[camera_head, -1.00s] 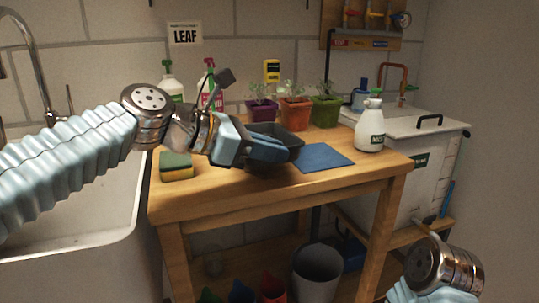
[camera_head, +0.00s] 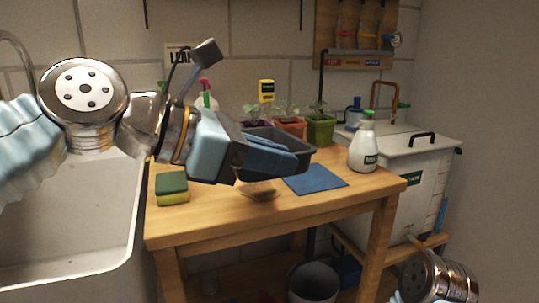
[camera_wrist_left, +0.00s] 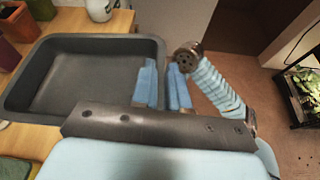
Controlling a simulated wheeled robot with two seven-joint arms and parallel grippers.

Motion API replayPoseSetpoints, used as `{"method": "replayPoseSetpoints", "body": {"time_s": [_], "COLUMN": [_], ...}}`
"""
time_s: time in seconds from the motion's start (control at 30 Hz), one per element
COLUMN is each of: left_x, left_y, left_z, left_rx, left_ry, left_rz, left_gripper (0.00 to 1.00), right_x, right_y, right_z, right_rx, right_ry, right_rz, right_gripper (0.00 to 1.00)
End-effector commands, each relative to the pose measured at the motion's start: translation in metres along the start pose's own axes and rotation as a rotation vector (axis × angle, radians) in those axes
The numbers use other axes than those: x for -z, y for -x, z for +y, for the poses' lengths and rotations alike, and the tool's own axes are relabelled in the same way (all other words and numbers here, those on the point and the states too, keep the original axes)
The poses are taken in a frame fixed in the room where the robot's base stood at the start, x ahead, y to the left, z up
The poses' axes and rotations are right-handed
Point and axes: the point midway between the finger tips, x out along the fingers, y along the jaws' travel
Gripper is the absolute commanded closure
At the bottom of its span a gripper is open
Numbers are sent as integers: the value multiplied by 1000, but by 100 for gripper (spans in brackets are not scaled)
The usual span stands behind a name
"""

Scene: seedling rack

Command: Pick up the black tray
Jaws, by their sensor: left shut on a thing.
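The black tray (camera_head: 292,137) is a shallow dark rectangular tray, held above the wooden table with a shadow under it. My left gripper (camera_head: 285,158) comes in from the left and is shut on the tray's near wall. In the left wrist view the tray (camera_wrist_left: 75,82) looks empty and roughly level, and the blue fingers of my left gripper (camera_wrist_left: 163,75) straddle its rim. My right arm's wrist shows at the lower right of the head view, but its gripper is out of the frame.
A sink (camera_head: 80,225) stands left, a white bin (camera_head: 418,180) right.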

Motion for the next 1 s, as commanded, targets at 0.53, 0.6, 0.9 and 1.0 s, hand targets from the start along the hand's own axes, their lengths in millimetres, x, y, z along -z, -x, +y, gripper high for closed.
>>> {"method": "replayPoseSetpoints", "body": {"time_s": [0.53, 0.6, 0.9, 1.0], "left_x": [-6, -6, -6, -6], "left_y": [7, 7, 7, 7], "left_z": [-13, -13, -13, -13], "left_rx": [-1, -1, -1, -1], "left_ry": [-1, 0, 0, 0], "left_rz": [-1, -1, -1, -1], "left_gripper": [100, 100, 100, 100], "right_x": [0, 0, 0, 0], "right_y": [1, 1, 1, 1], "right_z": [-1, -1, -1, -1], "right_rx": [1, 1, 1, 1], "right_ry": [1, 1, 1, 1], "right_rz": [-1, -1, -1, -1], "right_gripper": [57, 57, 57, 57]}}
